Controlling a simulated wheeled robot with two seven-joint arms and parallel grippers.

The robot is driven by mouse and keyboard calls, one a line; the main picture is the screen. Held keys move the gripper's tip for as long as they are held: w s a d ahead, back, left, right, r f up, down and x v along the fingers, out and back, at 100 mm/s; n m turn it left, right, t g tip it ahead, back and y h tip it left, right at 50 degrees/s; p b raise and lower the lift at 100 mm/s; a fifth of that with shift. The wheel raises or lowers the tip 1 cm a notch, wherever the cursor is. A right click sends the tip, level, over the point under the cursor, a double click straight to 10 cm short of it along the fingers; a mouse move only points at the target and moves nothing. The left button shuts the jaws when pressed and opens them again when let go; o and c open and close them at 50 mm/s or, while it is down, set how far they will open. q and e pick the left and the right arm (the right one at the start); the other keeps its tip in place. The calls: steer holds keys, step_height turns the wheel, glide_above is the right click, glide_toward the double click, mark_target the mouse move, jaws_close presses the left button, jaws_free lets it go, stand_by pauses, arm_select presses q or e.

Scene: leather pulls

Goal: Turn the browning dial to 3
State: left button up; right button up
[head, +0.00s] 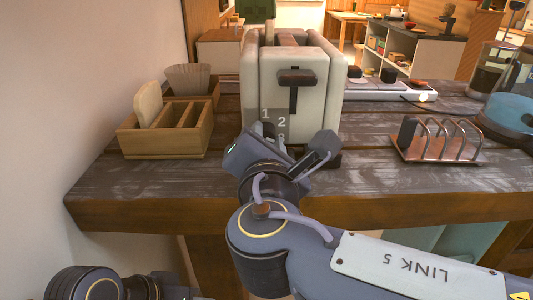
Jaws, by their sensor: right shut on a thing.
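The cream toaster (325,75) stands on the dark wooden table, with its brown lever (297,77) near the top of a dark vertical slot. A grey panel low on its front shows the numerals 1 and 2 (281,122), and part of a 3 below them. My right gripper (290,148) is at the lower front of the toaster, shut on the browning dial. The dial is hidden behind the gripper, so I cannot see where it points. My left gripper (178,292) barely shows at the bottom left edge, its fingers out of frame.
A wooden divided box (165,140) holding a pale slice stands left of the toaster. A metal toast rack (440,145) stands to the right, with a blue round object (508,115) beyond it. The table front between toaster and rack is clear.

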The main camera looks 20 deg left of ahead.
steer(key=shift+f+m+b, duration=0.1)
steer(key=shift+m+b, duration=0.35)
steer(key=shift+m, duration=0.05)
steer(key=o, duration=1)
steer(key=shift+s, duration=0.1)
steer(key=v, duration=0.7)
steer(key=shift+s+d, duration=0.15)
steer(key=shift+s, duration=0.15)
